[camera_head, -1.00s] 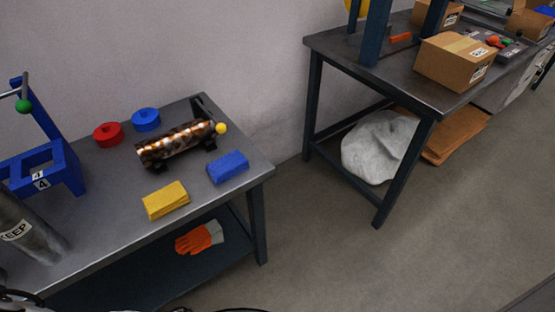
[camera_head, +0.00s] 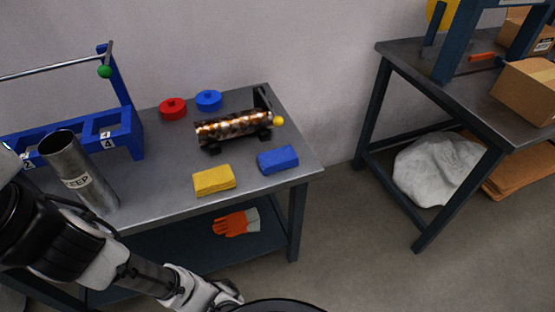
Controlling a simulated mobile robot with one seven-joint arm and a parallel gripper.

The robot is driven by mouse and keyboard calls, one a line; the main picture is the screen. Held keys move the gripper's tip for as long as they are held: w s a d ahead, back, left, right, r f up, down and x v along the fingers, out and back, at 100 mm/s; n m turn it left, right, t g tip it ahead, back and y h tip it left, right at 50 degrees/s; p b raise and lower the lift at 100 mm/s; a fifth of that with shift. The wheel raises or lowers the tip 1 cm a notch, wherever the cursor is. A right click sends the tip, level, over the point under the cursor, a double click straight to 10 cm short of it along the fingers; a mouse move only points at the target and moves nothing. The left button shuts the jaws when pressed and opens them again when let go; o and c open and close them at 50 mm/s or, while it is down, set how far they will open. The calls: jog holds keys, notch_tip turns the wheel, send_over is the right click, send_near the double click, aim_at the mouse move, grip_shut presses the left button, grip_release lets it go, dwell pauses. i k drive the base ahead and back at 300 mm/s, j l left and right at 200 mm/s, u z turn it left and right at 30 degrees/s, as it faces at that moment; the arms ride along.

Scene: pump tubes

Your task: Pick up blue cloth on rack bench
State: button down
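The blue cloth (camera_head: 278,160) is a folded block lying flat on the grey rack bench (camera_head: 150,200), near its right front corner. A yellow folded cloth (camera_head: 214,180) lies to its left, with a gap between them. My arm enters at the lower left, in front of the bench and well apart from the blue cloth. The arm runs down to the bottom edge of the picture. I cannot make out my gripper's fingers there.
A mottled metal tube (camera_head: 234,128) lies on supports behind the cloths. Red (camera_head: 172,109) and blue (camera_head: 208,100) rings lie at the back. A cylinder marked KEEP (camera_head: 80,172) and a blue rack (camera_head: 124,140) stand left. An orange glove (camera_head: 236,222) is on the lower shelf. Open floor lies right.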

aim_at(286, 157)
jog(key=i+l+u, duration=0.1)
jog(key=l, duration=0.3)
jog(key=i+l, duration=0.2)
jog(key=l, duration=0.15)
jog(key=i+l+u, duration=0.15)
jog(key=l, duration=0.25)
jog(key=u, duration=1.5)
